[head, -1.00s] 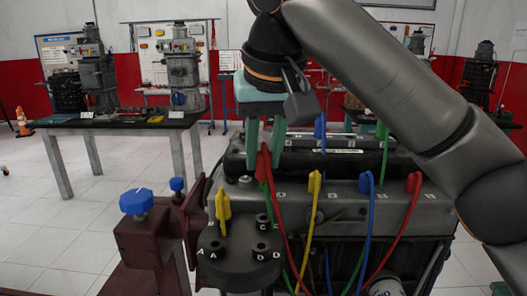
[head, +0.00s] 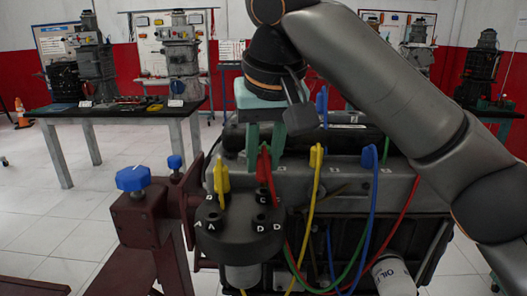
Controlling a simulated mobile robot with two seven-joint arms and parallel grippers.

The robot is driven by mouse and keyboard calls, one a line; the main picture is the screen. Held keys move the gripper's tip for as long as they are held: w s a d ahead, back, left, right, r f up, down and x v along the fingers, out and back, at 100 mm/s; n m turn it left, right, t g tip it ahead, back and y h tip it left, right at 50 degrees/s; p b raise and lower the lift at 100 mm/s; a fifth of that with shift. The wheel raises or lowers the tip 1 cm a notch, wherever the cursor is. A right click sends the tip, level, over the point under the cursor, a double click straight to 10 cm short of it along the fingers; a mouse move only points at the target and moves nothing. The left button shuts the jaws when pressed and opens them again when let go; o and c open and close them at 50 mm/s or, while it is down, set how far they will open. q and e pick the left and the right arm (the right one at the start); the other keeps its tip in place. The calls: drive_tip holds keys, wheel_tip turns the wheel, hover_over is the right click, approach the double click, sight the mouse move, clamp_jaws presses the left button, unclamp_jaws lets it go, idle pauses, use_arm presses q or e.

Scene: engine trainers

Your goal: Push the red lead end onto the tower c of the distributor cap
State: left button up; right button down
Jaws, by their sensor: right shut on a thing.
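The dark round distributor cap (head: 238,243) stands at the lower middle of the head view, with lettered towers on top. Tower c (head: 262,199) is at its back right. My right gripper (head: 264,152) points down above tower c and is shut on the red lead end (head: 262,168). The red end is upright, just over or at the tower's top; I cannot tell whether they touch. A yellow lead end (head: 221,178) stands upright on the back left tower, B. The front towers A (head: 211,217) and D (head: 262,218) are bare. My left gripper is out of view.
The engine block (head: 340,180) stands behind the cap, with yellow (head: 315,160) and blue (head: 369,157) lead ends on it and cables hanging right of the cap. A brown stand with a blue knob (head: 133,178) is close on the left. My right arm covers the upper right.

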idle(0.5)
drive_tip(key=shift+p, duration=0.35)
drive_tip(key=shift+f, duration=0.45)
idle(0.4)
drive_tip(key=shift+f, duration=0.5)
idle(0.7)
idle(0.3)
